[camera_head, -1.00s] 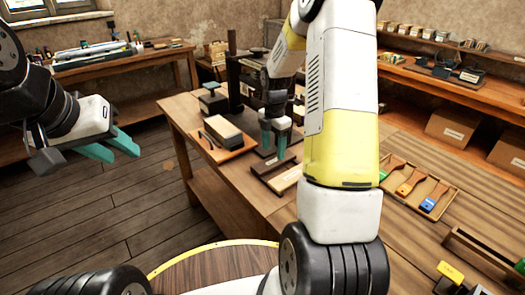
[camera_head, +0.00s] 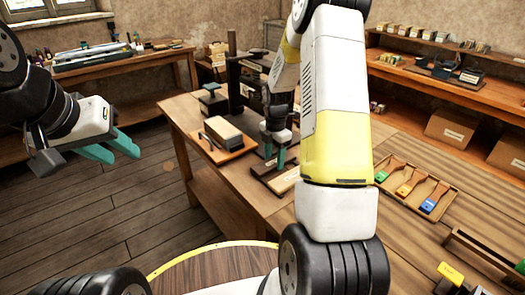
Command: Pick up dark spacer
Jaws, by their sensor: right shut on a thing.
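My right gripper (camera_head: 275,161) points down over the bench, its teal fingers close together at a small dark tray (camera_head: 259,172) with a pale label strip. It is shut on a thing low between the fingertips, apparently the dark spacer. The spacer is too small and dark against the tray to make out clearly, and I cannot tell whether it is clear of the tray. My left gripper (camera_head: 123,156) is open and empty, out over the floor at the left.
Left of the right gripper, a wooden board (camera_head: 222,153) carries a grey-topped block. The dark press frame (camera_head: 233,85) stands behind. My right arm hides part of the bench.

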